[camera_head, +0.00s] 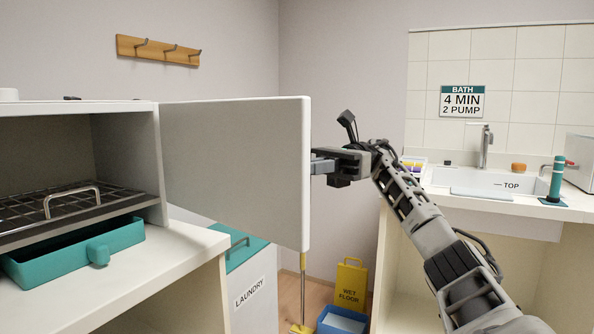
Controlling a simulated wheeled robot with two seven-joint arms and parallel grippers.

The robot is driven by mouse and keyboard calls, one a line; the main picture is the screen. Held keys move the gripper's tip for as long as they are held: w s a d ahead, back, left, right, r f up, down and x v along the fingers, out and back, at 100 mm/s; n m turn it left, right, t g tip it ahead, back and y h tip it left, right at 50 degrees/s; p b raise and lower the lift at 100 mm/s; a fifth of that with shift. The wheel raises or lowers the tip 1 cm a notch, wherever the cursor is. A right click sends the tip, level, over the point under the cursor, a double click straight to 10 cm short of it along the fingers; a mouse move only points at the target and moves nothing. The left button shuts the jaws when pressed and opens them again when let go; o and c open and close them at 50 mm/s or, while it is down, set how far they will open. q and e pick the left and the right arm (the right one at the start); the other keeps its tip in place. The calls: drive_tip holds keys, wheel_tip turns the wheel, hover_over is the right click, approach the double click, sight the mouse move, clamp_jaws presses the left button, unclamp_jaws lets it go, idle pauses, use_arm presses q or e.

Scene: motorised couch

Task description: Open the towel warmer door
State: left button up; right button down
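The towel warmer (151,180) is a white box on a counter at the left. Its door (235,165) is a white panel hinged at the box's right side. The door stands wide open, swung out to the right, and the inside shows. My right gripper (318,163) is at the door's free edge, on the far side of the panel. Its fingertips are partly hidden by the door edge, so I cannot tell whether they grip anything. The door's handle is not visible. My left gripper is not in view.
A laundry bin (250,290) stands below the door. A yellow wet-floor sign (351,284) and blue bucket (341,322) are on the floor. A sink (490,183) is right.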

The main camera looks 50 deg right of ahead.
sight(307, 112)
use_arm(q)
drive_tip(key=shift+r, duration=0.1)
use_arm(e)
drive_tip(key=c, duration=1.6)
unclamp_jaws()
drive_tip(key=shift+c, duration=0.2)
drive_tip(key=shift+r, duration=0.1)
